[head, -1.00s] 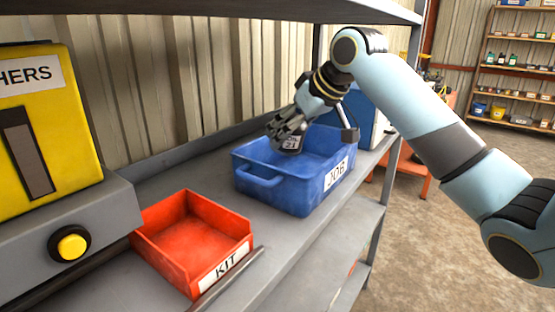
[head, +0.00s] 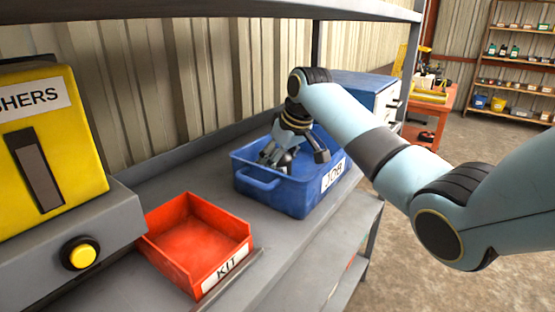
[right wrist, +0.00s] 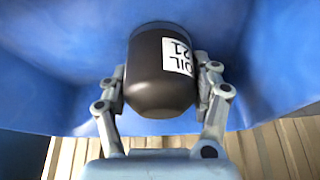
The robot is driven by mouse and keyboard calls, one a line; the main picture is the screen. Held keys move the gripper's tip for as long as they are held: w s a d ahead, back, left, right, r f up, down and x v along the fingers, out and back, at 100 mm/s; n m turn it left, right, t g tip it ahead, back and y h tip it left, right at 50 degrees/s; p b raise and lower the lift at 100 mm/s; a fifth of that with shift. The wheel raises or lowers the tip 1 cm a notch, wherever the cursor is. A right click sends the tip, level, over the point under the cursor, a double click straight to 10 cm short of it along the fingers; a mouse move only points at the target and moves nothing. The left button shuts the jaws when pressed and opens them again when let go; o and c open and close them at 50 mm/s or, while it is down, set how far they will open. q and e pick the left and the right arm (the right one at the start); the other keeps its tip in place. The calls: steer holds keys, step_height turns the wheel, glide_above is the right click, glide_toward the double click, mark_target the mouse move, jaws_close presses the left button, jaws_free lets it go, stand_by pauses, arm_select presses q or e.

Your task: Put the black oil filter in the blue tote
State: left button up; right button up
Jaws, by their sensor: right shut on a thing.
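The blue tote (head: 268,201) stands on the grey shelf, with a label on its front that my arm partly covers. My right gripper (head: 280,160) points down into the tote. In the right wrist view my right gripper (right wrist: 163,95) is shut on the black oil filter (right wrist: 155,82), with a finger on each side of it. The filter has a white label reading "OIL 21", and blue tote surfaces surround it. I cannot tell if the filter touches the tote floor. In the head view the filter is mostly hidden by the gripper. My left gripper is not in view.
A red bin (head: 190,240) labelled KIT sits left of the tote. A yellow washers box (head: 75,150) on a grey base with a yellow button (head: 81,256) is at the far left. A blue cabinet (head: 355,92) stands behind the tote. An upper shelf edge (head: 330,8) runs overhead.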

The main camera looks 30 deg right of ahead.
steer(key=shift+f, duration=0.1)
steer(key=o, duration=1.4)
steer(key=v, duration=0.7)
steer(key=shift+s+r+b, duration=0.1)
steer(key=shift+r+b, duration=0.2)
steer(key=shift+r, duration=0.05)
